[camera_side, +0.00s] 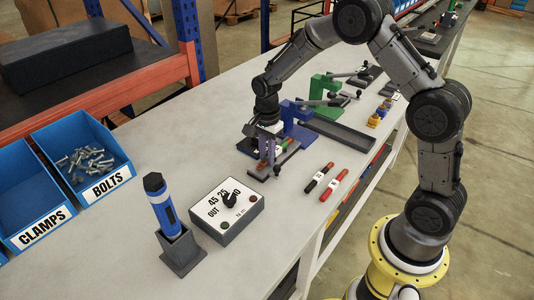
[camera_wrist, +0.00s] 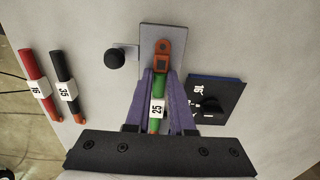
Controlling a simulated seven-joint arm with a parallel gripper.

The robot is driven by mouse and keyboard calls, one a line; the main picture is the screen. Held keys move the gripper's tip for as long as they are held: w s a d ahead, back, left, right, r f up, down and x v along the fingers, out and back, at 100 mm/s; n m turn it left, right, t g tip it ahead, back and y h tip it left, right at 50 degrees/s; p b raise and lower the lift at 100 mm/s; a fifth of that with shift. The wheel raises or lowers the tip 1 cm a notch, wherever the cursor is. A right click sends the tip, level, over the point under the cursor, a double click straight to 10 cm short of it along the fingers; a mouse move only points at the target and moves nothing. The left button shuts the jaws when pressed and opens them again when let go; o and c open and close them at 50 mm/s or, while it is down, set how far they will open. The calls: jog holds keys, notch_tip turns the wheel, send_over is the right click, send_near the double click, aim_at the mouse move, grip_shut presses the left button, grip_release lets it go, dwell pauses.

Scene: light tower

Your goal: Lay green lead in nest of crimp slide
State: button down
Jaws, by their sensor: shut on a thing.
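The green lead (camera_wrist: 159,84) carries a white "25" tag and has an orange-copper lug at its far end in the wrist view. My gripper (camera_wrist: 163,76), with purple fingers, is shut on the green lead. The lug lies over the grey plate of the crimp slide (camera_wrist: 152,33), with a black knob (camera_wrist: 115,58) at its left. In the side view my gripper (camera_side: 268,150) is low over the slide (camera_side: 256,172), in front of the blue press (camera_side: 297,117). The fingers partly hide the lead and the nest; I cannot tell whether the lead touches the nest.
A red lead (camera_wrist: 35,79) and a black lead (camera_wrist: 65,81) lie on the bench left of the slide in the wrist view. A green press (camera_side: 325,95) stands behind the blue one. A dial box (camera_side: 227,208) and a blue tool in a holder (camera_side: 181,248) stand nearer the camera.

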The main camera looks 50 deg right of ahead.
jog(key=c, duration=0.7)
grip_release()
jog(key=s+a+r+t, duration=0.1)
jog(key=s+r, duration=0.1)
jog(key=r, duration=1)
jog(key=s+a+r+t, duration=0.1)
jog(key=s+r, duration=0.1)
jog(key=r, duration=0.9)
jog(key=s+a+r+n+t, duration=0.2)
jog(key=s+r+n, duration=0.25)
jog(key=s, duration=0.45)
jog(key=s+f+n, duration=0.2)
jog(key=s+n, duration=0.2)
jog(key=s+f+n+t, duration=0.1)
jog(key=s+f+n, duration=0.1)
jog(key=s+n, duration=0.3)
jog(key=s+f+n, duration=0.2)
jog(key=s+n, duration=0.2)
jog(key=shift+s+a+n+t, duration=0.25)
jog(key=shift+s+a+t, duration=0.05)
jog(key=shift+a, duration=0.05)
